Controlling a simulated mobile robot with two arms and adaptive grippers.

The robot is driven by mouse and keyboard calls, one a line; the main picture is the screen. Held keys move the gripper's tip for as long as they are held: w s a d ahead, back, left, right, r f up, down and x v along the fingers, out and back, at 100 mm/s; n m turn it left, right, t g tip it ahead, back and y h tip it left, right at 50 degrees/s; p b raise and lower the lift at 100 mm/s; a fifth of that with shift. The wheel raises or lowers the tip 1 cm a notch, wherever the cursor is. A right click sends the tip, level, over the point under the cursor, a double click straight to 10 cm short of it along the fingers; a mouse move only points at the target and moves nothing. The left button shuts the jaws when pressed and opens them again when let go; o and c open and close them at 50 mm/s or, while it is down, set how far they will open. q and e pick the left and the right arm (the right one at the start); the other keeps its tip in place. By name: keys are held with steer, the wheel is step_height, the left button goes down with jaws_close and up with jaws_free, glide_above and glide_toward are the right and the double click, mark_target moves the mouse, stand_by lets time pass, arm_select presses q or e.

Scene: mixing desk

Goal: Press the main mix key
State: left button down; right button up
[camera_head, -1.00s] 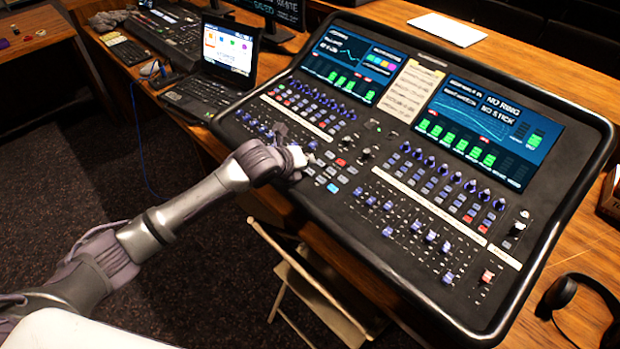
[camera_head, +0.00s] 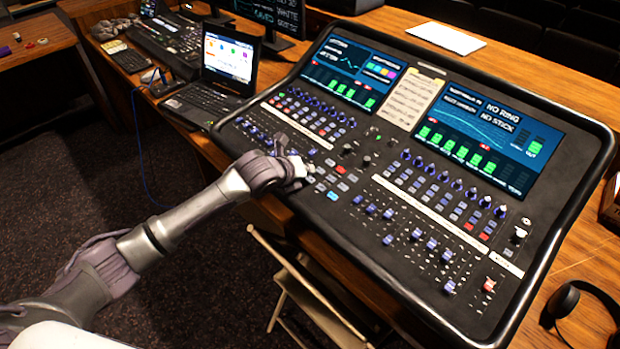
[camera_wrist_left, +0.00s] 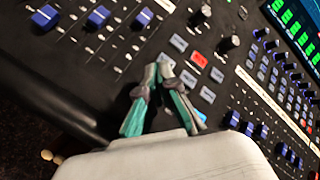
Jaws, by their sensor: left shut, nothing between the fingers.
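The mixing desk (camera_head: 375,225) fills the middle and right of the head view, tilted on the wooden table. Its centre has a cluster of small keys: several grey, a red key (camera_head: 341,169) and a cyan key (camera_head: 333,196). I cannot read which is the main mix key. My left gripper (camera_head: 303,168) is at the left side of this cluster. In the left wrist view its fingertips (camera_wrist_left: 158,68) meet beside a grey key (camera_wrist_left: 178,43) and the red key (camera_wrist_left: 198,59). I cannot tell whether they touch the panel. The gripper covers some keys. My right gripper is out of view.
Faders and blue knobs (camera_head: 430,243) lie around the keys. An open laptop (camera_head: 227,62) stands left of the desk, and headphones (camera_head: 580,308) lie at the lower right. A folding chair (camera_head: 310,290) stands below the desk's front edge.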

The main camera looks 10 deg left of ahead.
arm_select(q)
steer(key=shift+f, duration=0.1)
stand_by(0.5)
steer(key=shift+f, duration=0.3)
steer(key=shift+f, duration=0.4)
stand_by(0.7)
steer(key=shift+r+p, duration=0.8)
steer(key=r+p, duration=0.5)
steer(key=shift+s+a, duration=0.15)
steer(key=shift+s, duration=0.1)
